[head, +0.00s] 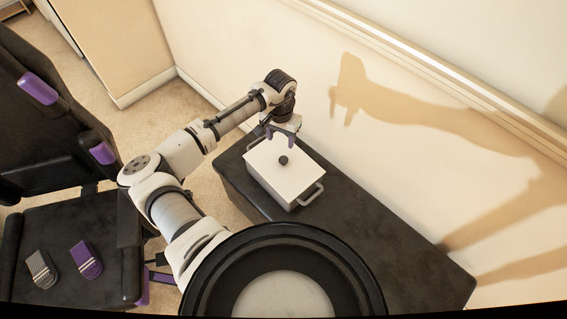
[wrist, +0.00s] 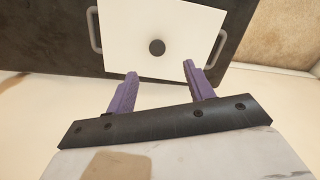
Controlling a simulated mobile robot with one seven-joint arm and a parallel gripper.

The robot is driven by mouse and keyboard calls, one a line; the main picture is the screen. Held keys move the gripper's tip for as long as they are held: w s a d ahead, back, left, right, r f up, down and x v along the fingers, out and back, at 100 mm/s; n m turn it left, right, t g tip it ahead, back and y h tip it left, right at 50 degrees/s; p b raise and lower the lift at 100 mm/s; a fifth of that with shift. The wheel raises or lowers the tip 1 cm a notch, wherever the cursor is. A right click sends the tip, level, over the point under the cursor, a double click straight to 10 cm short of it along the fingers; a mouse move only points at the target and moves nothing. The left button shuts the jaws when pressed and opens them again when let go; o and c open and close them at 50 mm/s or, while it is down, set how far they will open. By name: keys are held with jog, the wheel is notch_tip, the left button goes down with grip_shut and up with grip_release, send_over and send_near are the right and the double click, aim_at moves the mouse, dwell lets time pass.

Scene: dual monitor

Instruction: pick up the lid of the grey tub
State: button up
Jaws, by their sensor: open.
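The lid (head: 267,166) is a pale, flat rectangle with a round dark knob (head: 283,160) in its middle. It lies on the tub (head: 271,192), whose side looks whitish, with a grey handle (head: 313,195) at its near right end. The wrist view shows the lid (wrist: 150,25), its knob (wrist: 157,47) and grey handles at both ends. My gripper (head: 280,138) has two purple fingers, open and empty. It is at the wall side of the lid, seemingly above it. In the wrist view the fingertips (wrist: 160,70) lie short of the knob, one to each side.
The tub stands on a dark bench (head: 380,245) along the cream wall (head: 390,165), with free top to its right. A dark chair (head: 65,225) at the left holds a grey slipper-like item (head: 41,270) and a purple one (head: 85,260). Carpet lies between.

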notch_tip(320, 180, down, 6)
jog(key=shift+f, duration=0.25)
jog(key=f+p, duration=0.1)
jog(key=f, duration=0.1)
jog(key=d+f, duration=0.1)
jog(key=f, duration=0.1)
jog(key=shift+w+p, duration=0.15)
jog(key=shift+p, duration=0.2)
jog(key=shift+a+f, duration=0.1)
jog(key=shift+f, duration=0.55)
jog(key=c, duration=1)
